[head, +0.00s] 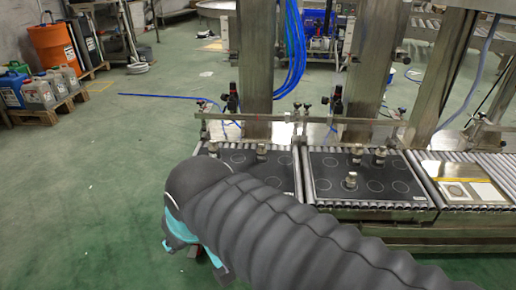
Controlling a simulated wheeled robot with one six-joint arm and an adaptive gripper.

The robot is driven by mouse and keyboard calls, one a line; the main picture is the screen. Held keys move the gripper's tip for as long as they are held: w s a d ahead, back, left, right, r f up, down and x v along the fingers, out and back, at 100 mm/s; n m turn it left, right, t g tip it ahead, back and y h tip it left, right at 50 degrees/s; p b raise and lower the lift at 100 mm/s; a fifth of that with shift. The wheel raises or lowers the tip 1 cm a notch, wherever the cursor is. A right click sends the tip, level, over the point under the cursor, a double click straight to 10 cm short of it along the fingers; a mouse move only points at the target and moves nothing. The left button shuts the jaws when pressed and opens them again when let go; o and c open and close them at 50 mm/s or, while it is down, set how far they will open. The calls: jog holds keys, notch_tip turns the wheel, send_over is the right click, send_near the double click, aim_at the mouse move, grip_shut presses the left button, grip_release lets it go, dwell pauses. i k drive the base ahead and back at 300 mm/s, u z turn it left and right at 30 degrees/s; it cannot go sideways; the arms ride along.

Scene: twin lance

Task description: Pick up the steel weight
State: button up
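Several small steel weights stand upright on two black mats with pale circle marks. One steel weight (262,151) is near the back of the left mat (284,172). On the right mat (325,192), one steel weight (350,181) stands near the middle, and two more, a steel weight (356,154) and another steel weight (380,156), stand at the back. My gripper (190,240), with teal parts, is to the left of the mats, mostly hidden by my dark sleeved arm. Its fingers are not clear, and it appears apart from every weight. My arm covers part of the left mat.
A roller conveyor (440,160) carries the mats and, at right, a framed panel (470,190). Metal posts (257,70) and a rail (300,118) stand behind the mats. An orange drum (52,45) and canisters (38,93) are far left. The green floor at left is mostly clear.

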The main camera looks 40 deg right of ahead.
aim_at(261, 153)
jog(key=z, duration=0.7)
jog(key=i, duration=0.8)
jog(key=z, duration=0.9)
